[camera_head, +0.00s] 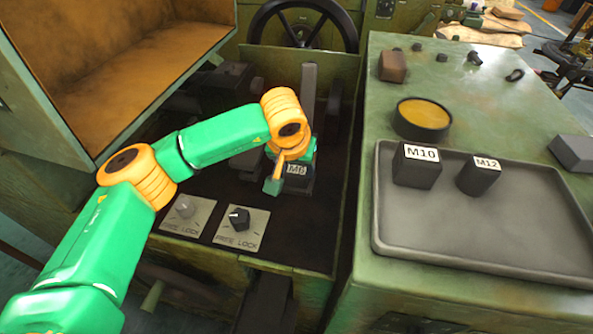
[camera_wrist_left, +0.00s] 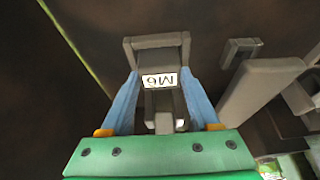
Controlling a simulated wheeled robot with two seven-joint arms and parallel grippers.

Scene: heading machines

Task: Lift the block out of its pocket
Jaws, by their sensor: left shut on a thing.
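The dark block labelled M6 (camera_head: 299,186) sits low in the open machine bay, below my left wrist. My left gripper (camera_head: 284,178) reaches down over it and is shut on it. In the left wrist view the two blue fingers of the gripper (camera_wrist_left: 160,80) lie along both sides of the grey block (camera_wrist_left: 157,42), with the M6 label between them. The pocket's edges are hard to make out in the dark bay, so I cannot tell how deep the block sits. My right gripper is not in view.
Two FREE/LOCK plates with a grey knob (camera_head: 184,207) and a black knob (camera_head: 238,217) lie in front of the block. On the right bench, a grey tray (camera_head: 480,240) holds the M10 block (camera_head: 416,168) and M12 block (camera_head: 479,178). A handwheel (camera_head: 302,32) stands behind.

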